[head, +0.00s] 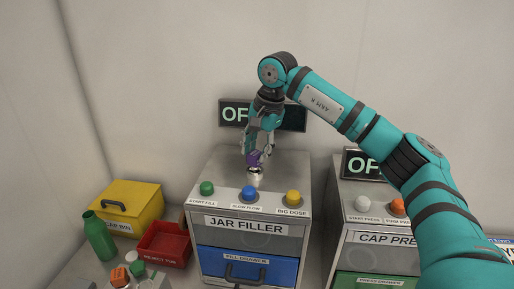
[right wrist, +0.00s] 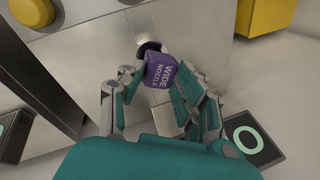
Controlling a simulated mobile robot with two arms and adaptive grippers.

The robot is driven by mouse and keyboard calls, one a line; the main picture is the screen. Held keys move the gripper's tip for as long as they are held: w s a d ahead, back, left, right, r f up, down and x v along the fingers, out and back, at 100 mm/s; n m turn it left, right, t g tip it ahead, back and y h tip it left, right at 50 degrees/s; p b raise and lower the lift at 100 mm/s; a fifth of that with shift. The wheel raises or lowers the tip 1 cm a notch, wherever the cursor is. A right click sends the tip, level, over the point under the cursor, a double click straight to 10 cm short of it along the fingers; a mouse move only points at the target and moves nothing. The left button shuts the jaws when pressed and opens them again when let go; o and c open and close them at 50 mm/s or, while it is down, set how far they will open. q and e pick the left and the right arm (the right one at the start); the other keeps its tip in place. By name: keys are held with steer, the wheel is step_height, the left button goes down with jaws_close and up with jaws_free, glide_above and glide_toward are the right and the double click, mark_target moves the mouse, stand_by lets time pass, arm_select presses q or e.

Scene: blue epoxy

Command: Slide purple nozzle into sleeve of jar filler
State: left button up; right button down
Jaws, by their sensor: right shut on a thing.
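The purple nozzle (right wrist: 162,72), marked "WIDE NOZZLE", is between the fingers of my right gripper (right wrist: 158,84), which is shut on it. In the head view the purple nozzle (head: 255,158) shows just above a metal sleeve (head: 254,178) on top of the jar filler (head: 215,170). In the right wrist view a dark round opening (right wrist: 150,47) lies right beside the nozzle's far end. I cannot tell whether the nozzle's tip is inside it. My left gripper is not in view.
The jar filler has green (head: 207,188), blue (head: 249,193) and yellow (head: 293,197) buttons along its front edge. The cap press (head: 385,225) stands to the right. A yellow bin (head: 130,205), red tray (head: 163,245) and green bottle (head: 99,237) are at left. A dark display (head: 292,117) is behind the arm.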

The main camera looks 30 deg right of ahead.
steer(key=shift+f+b, duration=0.55)
steer(key=shift+f, duration=0.4)
steer(key=c, duration=0.8)
jaws_free()
steer(key=shift+c, duration=0.2)
steer(key=shift+p+v, duration=1.7)
steer(key=shift+v, duration=0.9)
steer(key=v, duration=1.2)
